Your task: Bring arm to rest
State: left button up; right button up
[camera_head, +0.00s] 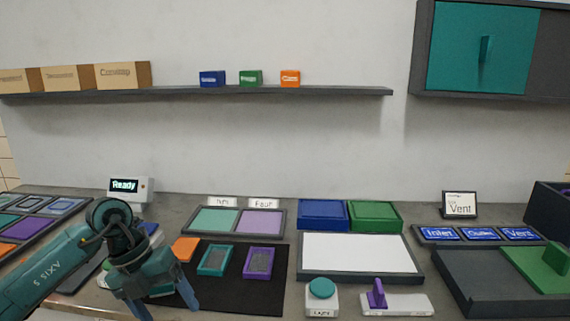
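My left arm comes in from the lower left, teal with a dark wrist joint. Its gripper (166,306) points down over the left edge of the black mat (235,298). The two blue fingers are spread apart, and I see nothing held between them. The lower end of one finger is cut off by the bottom of the picture. The gripper hides part of the counter and some items behind it. My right arm and gripper are not in view.
On the mat lie a teal frame (214,260) and a purple frame (259,262). An orange piece (185,248) is close to the gripper. A white board (356,254), a teal button (322,289) and a purple-handled switch (378,294) stand to the right. A shelf (330,91) runs above.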

pick_arm(q)
jog(key=s+d+r+n+t+h+p, duration=0.1)
jog(key=s+d+r+n+t+h, duration=0.2)
jog(key=d+h, duration=0.55)
jog(key=s+d+r+n+t+h+p, duration=0.1)
jog(key=s+d+n+t+h, duration=0.3)
jog(key=d+h, duration=0.5)
jog(key=w+a+f+n+t+y+p, duration=0.1)
jog(key=a+f+n+t+y, duration=0.35)
jog(key=n, duration=0.45)
jog(key=a+f+n+t+y, duration=0.2)
jog(key=f+n+t+y, duration=0.2)
jog(key=n+t+y, duration=0.35)
jog(key=s+a+f+n+g+y, duration=0.2)
jog(key=s+f+n+g+y, duration=0.1)
jog(key=s+f, duration=0.3)
jog(key=s+a+f+n+g+y+p, duration=0.1)
jog(key=s+f+n+g+y, duration=0.2)
jog(key=s+f+n+g, duration=0.2)
notch_tip(320, 180, down, 3)
jog(key=shift+s+a+r, duration=0.1)
jog(key=shift+s+a, duration=0.25)
jog(key=shift+a, duration=0.05)
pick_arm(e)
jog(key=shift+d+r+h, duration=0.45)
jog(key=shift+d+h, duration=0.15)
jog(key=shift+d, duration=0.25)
